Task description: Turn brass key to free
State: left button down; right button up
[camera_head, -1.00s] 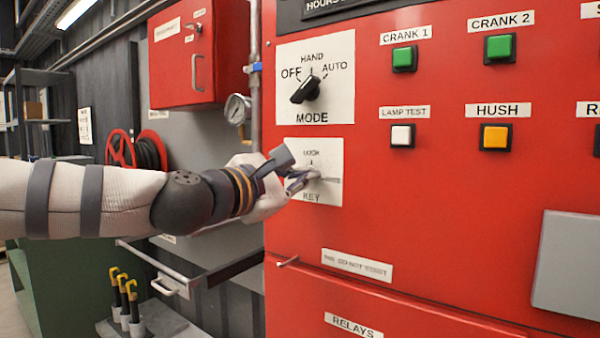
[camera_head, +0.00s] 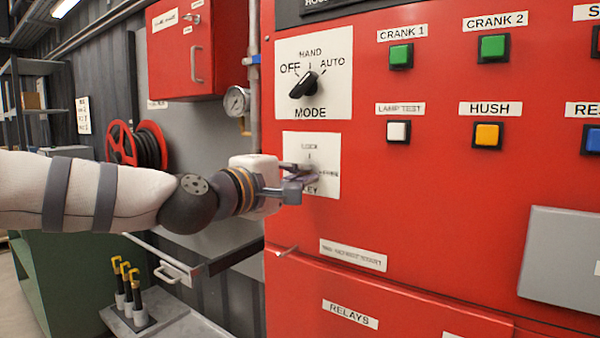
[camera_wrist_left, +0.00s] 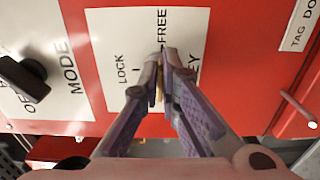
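The white KEY plate (camera_head: 325,150) is on the red panel, with LOCK printed at its top and FREE at its right. It also shows turned sideways in the left wrist view (camera_wrist_left: 108,60). My left gripper (camera_head: 303,182) reaches in from the left over the plate's lower middle. In the left wrist view its fingertips (camera_wrist_left: 164,70) are nearly together at the plate. A small brass-coloured bit of the key (camera_wrist_left: 160,92) shows between them. The fingers hide most of the key, so I cannot tell which mark it points to. My right gripper is not in view.
The black MODE knob (camera_head: 304,85) is above the key plate. Lit buttons, such as the yellow HUSH button (camera_head: 487,135), are to the right. A small latch (camera_head: 287,251) sticks out below. A pressure gauge (camera_head: 236,101) and pipe are at the panel's left edge.

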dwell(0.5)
pick_arm(q)
jog(key=c, duration=1.8)
grip_release()
jog(key=v, duration=1.2)
